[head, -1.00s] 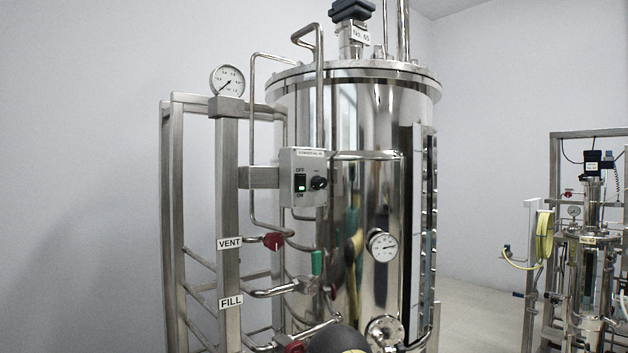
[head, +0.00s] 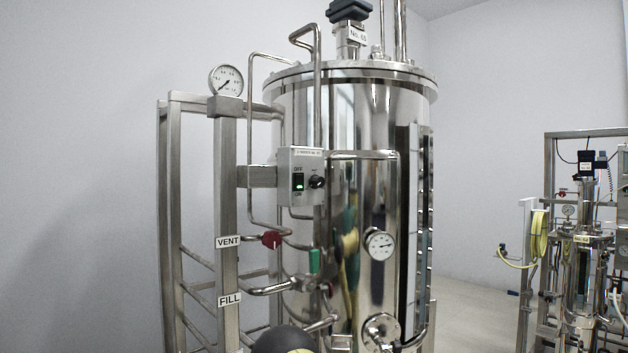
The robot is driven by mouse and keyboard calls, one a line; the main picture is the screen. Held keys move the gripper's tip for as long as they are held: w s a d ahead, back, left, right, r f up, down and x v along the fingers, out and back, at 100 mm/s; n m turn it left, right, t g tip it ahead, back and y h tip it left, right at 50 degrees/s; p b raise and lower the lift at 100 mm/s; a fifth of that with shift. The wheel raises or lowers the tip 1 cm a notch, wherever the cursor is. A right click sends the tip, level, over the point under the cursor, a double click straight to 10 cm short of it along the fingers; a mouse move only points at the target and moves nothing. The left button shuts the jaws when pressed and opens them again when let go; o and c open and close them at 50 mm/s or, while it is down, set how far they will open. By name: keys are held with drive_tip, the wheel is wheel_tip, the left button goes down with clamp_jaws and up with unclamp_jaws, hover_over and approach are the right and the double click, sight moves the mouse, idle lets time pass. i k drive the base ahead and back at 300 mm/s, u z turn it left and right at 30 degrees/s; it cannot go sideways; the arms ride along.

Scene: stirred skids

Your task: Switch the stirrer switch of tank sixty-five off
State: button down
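The tank (head: 375,120) is a tall shiny steel vessel in the middle of the head view. A tag reading No. 65 (head: 358,36) hangs at its top, under the dark stirrer motor (head: 349,11). A grey switch box (head: 312,165) is fixed to the frame left of the tank. It carries a rocker switch (head: 298,182), lit green, with OFF above and a blurred label below, and a black knob (head: 317,182) to its right. My gripper is not in view; only a dark rounded part of my arm shows at the bottom edge.
A red-handled VENT valve (head: 272,239) and a green-handled valve (head: 314,261) sit below the box among bent pipes. A pressure gauge (head: 226,80) tops the left post. A smaller skid with a yellow hose (head: 539,233) stands at the right, with bare floor between.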

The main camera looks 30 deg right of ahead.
sight(298, 182)
drive_tip(key=k, duration=0.2)
drive_tip(key=z, duration=0.8)
